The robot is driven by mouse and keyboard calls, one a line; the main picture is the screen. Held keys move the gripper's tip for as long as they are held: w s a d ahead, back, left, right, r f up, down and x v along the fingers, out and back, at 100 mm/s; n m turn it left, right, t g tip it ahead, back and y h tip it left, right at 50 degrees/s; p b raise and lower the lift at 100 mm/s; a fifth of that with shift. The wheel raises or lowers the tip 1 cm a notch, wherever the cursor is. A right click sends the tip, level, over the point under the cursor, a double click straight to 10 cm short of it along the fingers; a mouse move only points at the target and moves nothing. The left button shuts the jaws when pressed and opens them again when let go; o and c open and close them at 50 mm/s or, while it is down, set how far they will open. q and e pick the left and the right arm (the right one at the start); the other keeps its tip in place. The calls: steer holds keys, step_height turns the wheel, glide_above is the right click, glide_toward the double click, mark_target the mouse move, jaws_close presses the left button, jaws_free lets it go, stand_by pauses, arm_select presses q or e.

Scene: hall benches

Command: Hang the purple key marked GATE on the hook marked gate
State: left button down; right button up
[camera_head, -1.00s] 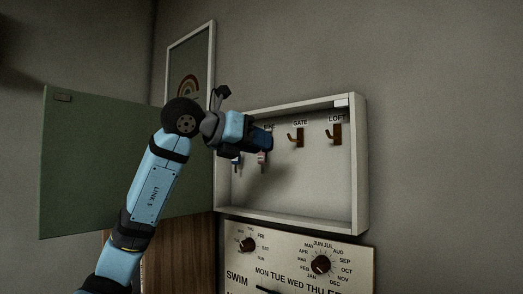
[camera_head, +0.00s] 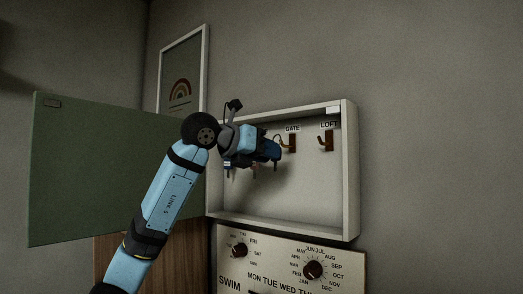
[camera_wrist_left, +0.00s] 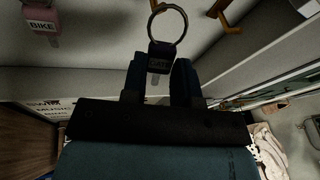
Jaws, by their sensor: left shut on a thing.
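My left gripper (camera_head: 274,151) is inside the open key cabinet, just left of the hook marked GATE (camera_head: 291,143). In the left wrist view its fingers (camera_wrist_left: 160,82) are shut on the dark purple key (camera_wrist_left: 160,60), whose tag reads GATE. The key's metal ring (camera_wrist_left: 168,24) stands out beyond the fingertips. A brown hook (camera_wrist_left: 224,12) shows right of the ring, apart from it in the picture. In the head view the gripper mostly hides the key. My right gripper is not in view.
The LOFT hook (camera_head: 327,141) is bare at the right. A dial board (camera_head: 285,262) is below.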

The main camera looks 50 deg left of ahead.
arm_select(q)
steer(key=shift+w+a+f+p, duration=0.1)
steer(key=shift+w+p, duration=0.2)
steer(key=shift+w, duration=0.95)
steer(key=shift+w+a+f+b, duration=0.15)
steer(key=shift+w+f+b, duration=0.2)
steer(key=shift+w+f, duration=0.4)
steer(key=c, duration=0.8)
jaws_free()
